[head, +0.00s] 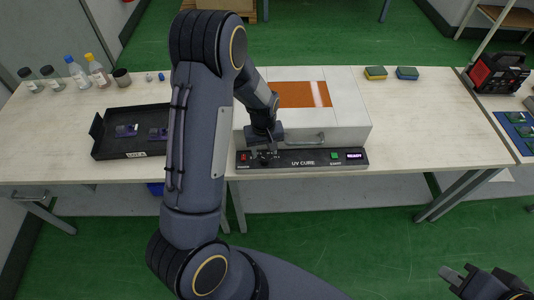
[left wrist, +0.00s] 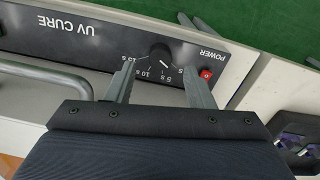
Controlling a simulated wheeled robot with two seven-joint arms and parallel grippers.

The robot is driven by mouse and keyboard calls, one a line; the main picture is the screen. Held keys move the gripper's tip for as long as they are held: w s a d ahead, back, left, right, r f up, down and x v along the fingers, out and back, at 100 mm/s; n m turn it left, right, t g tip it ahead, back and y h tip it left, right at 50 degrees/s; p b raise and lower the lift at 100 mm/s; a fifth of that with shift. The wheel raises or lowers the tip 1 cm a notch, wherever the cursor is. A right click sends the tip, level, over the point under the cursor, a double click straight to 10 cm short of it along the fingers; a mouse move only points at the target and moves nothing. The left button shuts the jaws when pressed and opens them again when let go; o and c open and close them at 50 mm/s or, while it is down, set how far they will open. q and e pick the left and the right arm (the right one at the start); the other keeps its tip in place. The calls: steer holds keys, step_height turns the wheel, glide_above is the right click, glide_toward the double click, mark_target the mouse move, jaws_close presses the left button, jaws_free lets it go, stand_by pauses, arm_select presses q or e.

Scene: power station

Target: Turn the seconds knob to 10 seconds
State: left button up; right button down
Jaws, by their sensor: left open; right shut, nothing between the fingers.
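The seconds knob (left wrist: 160,55) is a small dark round dial on the black UV CURE panel (left wrist: 90,35), which appears upside down in the left wrist view. Printed marks including 15 s and 10 s ring it. A light pointer line on it seems to aim toward the lower right; the exact mark is hard to read. My left gripper (left wrist: 158,75) is open, its fingers on either side of the knob in that view; contact cannot be told. In the head view my left gripper (head: 266,154) hides the knob. My right gripper (head: 456,278) is shut and empty, away from the table.
The red power switch (left wrist: 206,74) is close beside a left finger. The white UV box (head: 345,110) with an orange window and front handle (head: 306,139) stands behind the panel. A black tray (head: 112,151) lies left; bottles (head: 97,70) stand at the back left.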

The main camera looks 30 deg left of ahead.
mark_target(265, 158)
arm_select(q)
steer(key=shift+f, duration=1.9)
steer(key=c, duration=1)
